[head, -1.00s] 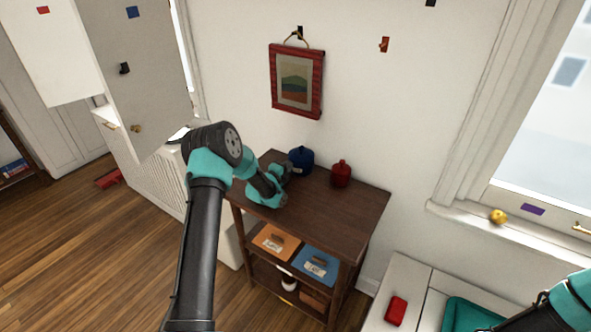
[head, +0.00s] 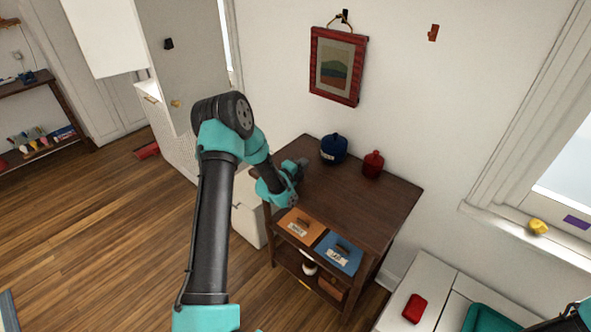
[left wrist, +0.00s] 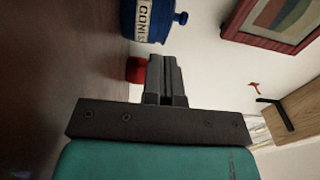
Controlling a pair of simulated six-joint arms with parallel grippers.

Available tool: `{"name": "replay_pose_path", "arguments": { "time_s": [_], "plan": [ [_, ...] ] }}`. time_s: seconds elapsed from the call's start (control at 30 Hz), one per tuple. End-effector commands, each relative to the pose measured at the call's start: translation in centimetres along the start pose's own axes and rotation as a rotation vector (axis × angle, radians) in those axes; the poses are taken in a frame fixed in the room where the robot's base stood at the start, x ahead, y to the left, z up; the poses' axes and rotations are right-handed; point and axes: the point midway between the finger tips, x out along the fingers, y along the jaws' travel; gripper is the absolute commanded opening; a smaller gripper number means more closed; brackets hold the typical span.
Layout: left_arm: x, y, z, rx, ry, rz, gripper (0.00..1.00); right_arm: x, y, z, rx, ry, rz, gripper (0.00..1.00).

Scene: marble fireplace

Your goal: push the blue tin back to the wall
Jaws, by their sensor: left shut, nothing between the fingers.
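The blue tin (head: 333,151) is a round lidded canister with a knob on top. It stands upright near the back edge of the dark wooden cabinet top (head: 345,205), close to the white wall (head: 400,100). In the left wrist view the tin (left wrist: 148,24) shows a white label, partly cut off by the top edge. My left gripper (head: 303,164) is shut and empty, low over the cabinet top, left of and in front of the tin. A small gap shows between them in the head view.
A red tin (head: 373,165) stands just right of the blue tin. A red-framed picture (head: 337,66) hangs on the wall above. The front right of the cabinet top is clear.

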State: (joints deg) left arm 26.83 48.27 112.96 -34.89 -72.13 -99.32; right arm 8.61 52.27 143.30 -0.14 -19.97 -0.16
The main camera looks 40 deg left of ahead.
Motion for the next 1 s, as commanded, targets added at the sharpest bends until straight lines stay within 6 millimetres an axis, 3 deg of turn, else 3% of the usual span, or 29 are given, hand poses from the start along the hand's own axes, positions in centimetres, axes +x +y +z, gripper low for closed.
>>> {"name": "replay_pose_path", "arguments": {
  "time_s": [0.1,0.3,0.83,1.0],
  "plan": [
    [-2.1,0.0,0.1,-0.001,-0.001,0.001,0.0,0.0,0.0,0.0,0.0,0.0,0.0,0.43],
    [-3.9,0.0,0.1,0.0,-0.001,0.0,0.0,0.0,0.0,0.0,0.0,0.0,0.0,0.43],
    [-4.0,0.0,0.1,-0.001,-0.001,0.0,0.0,0.0,0.0,0.0,0.0,0.0,0.0,0.43],
    [-4.5,-0.7,1.7,-0.052,-0.044,0.005,0.0,0.0,0.0,0.0,0.0,0.0,0.0,0.43]
  ]
}}
